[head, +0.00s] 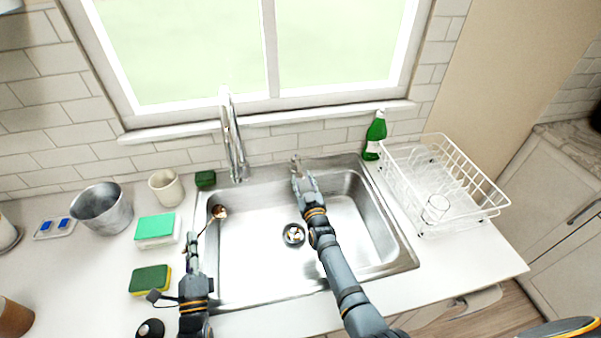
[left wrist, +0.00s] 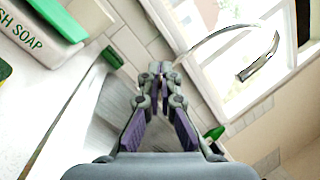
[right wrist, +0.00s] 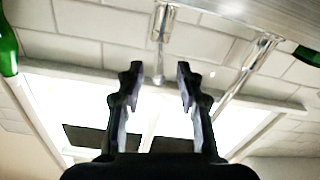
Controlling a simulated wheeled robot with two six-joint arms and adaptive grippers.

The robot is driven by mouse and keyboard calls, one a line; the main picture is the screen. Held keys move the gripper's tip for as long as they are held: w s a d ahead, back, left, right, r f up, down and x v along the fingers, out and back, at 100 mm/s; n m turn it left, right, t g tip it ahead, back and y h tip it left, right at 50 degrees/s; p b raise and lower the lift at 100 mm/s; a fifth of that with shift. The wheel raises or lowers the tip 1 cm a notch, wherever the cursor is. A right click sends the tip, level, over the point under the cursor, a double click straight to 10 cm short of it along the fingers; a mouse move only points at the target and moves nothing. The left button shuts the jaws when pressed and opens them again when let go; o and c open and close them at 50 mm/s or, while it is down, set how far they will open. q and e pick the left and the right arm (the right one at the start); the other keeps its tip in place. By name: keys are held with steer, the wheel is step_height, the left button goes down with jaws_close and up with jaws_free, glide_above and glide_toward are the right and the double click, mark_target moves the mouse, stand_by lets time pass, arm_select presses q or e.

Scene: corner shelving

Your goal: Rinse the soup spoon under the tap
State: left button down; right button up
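The soup spoon (head: 219,211) has a small coppery bowl and a thin handle. It is over the left edge of the sink basin (head: 262,225). My left gripper (head: 194,241) is shut on its handle; in the left wrist view the fingertips (left wrist: 160,68) meet and the spoon is hard to make out. The tall chrome tap (head: 233,140) stands behind the basin, left of the spoon-free middle; no water shows. My right gripper (head: 298,174) is at the back of the sink by a small metal lever (head: 295,160). In the right wrist view its fingers (right wrist: 160,75) are apart, with the lever (right wrist: 162,25) beyond them.
A green bottle (head: 375,136) and a white dish rack (head: 440,190) stand right of the sink. A metal pot (head: 101,208), a cup (head: 166,188), a green-topped soap box (head: 155,229) and a sponge (head: 150,280) are on the left.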

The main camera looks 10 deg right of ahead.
mark_target(301, 171)
steer(key=shift+w, duration=2)
jaws_close()
steer(key=shift+d, duration=0.1)
